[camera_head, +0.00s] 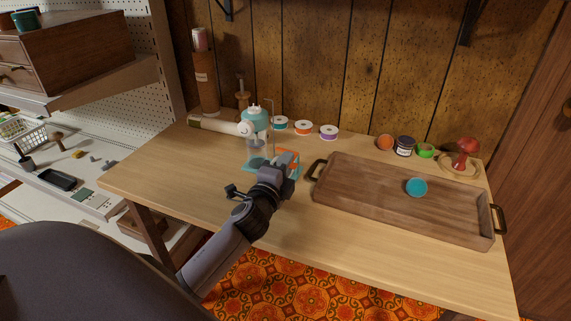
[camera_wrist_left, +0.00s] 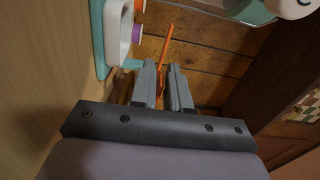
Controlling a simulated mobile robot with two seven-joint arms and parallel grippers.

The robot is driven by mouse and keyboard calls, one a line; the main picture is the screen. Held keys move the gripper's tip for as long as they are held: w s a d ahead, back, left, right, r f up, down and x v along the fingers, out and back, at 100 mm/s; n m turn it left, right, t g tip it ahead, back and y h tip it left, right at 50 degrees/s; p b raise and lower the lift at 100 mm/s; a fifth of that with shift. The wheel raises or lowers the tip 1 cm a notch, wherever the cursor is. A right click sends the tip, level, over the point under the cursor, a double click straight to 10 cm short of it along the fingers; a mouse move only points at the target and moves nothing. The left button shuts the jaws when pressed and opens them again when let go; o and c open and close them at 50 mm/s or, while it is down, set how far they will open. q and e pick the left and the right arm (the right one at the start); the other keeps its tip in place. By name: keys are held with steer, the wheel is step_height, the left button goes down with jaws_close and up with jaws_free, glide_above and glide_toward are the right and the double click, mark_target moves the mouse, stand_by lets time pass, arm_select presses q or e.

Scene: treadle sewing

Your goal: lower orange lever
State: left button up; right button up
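The sewing machine (camera_head: 256,125), teal and white, stands on the wooden table left of the tray. In the left wrist view its teal and white part (camera_wrist_left: 97,40) is at upper left. The orange lever (camera_wrist_left: 165,48) is a thin bar there, running down into the gap between my fingers; its lower end is partly hidden. My left gripper (camera_head: 288,158) is at the machine's right side, its tips beside an orange part. In the wrist view the left gripper (camera_wrist_left: 162,68) has its two fingers apart, with the lever showing between them; contact is unclear. My right gripper is not in view.
A wooden tray (camera_head: 345,165) with a teal round item (camera_head: 416,187) lies right of my gripper. Several thread spools, including an orange-banded one (camera_head: 303,128), stand behind. A red mushroom-shaped item (camera_head: 465,153) is at back right. The front left of the table is clear.

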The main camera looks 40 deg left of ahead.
arm_select(q)
steer(key=shift+o, duration=0.4)
steer(key=shift+v, duration=3.6)
